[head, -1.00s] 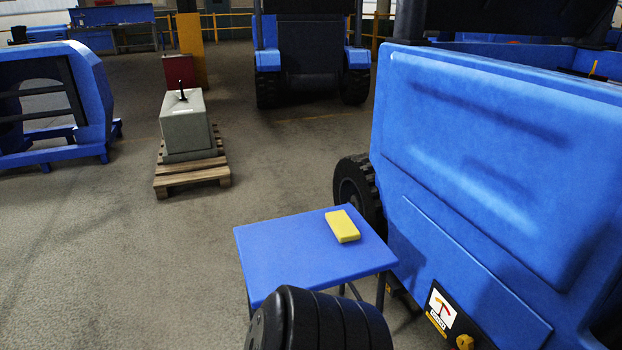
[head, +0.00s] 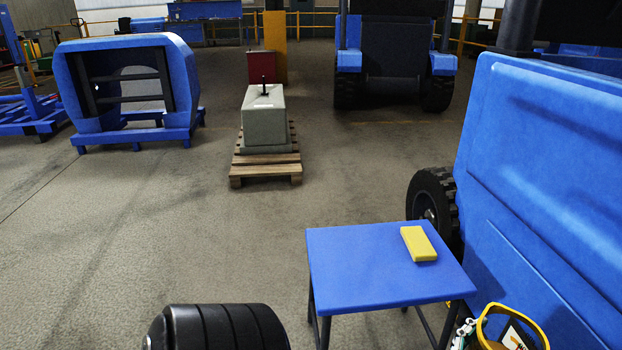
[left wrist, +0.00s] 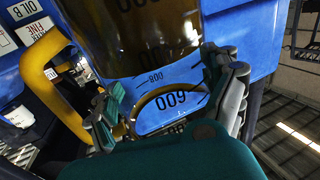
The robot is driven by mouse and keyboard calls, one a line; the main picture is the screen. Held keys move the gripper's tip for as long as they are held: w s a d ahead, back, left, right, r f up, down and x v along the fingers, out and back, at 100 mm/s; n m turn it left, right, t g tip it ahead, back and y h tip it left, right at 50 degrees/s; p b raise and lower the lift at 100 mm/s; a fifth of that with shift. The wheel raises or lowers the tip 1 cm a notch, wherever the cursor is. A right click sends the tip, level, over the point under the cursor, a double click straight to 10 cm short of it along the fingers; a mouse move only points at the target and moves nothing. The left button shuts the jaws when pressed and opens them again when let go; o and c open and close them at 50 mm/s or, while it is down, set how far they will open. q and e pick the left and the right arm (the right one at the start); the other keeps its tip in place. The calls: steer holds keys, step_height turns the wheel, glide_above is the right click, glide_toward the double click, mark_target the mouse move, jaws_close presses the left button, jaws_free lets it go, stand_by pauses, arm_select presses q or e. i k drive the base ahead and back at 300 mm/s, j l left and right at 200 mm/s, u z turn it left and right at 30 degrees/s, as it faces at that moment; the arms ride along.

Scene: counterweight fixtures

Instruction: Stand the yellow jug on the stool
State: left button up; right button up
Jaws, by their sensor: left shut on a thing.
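The stool (head: 350,278) has a flat blue square top and thin dark legs. It stands in the lower right middle of the head view. The clear jug with a yellow rim (head: 543,334) shows only partly at the bottom right corner, in front of the blue machine and right of the stool. In the left wrist view its clear marked wall (left wrist: 178,72) and yellow handle (left wrist: 38,72) show. My left gripper (left wrist: 172,112), with teal and grey fingers, is shut on the jug. My right gripper is in neither view.
A yellow block (head: 419,244) lies on the stool's back right part. A large blue machine (head: 550,190) with a black tyre (head: 432,205) stands close at the right. A grey weight (head: 264,120) sits on a pallet (head: 265,172) farther back.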

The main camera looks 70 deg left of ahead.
mark_target(364, 273)
steer(key=i+u, duration=0.2)
steer(key=u, duration=0.25)
steer(key=i+l+u, duration=0.15)
steer(key=u, duration=0.3)
steer(key=i+l+u, duration=0.15)
steer(key=u, duration=0.3)
steer(key=i+l, duration=0.15)
steer(key=l, duration=0.2)
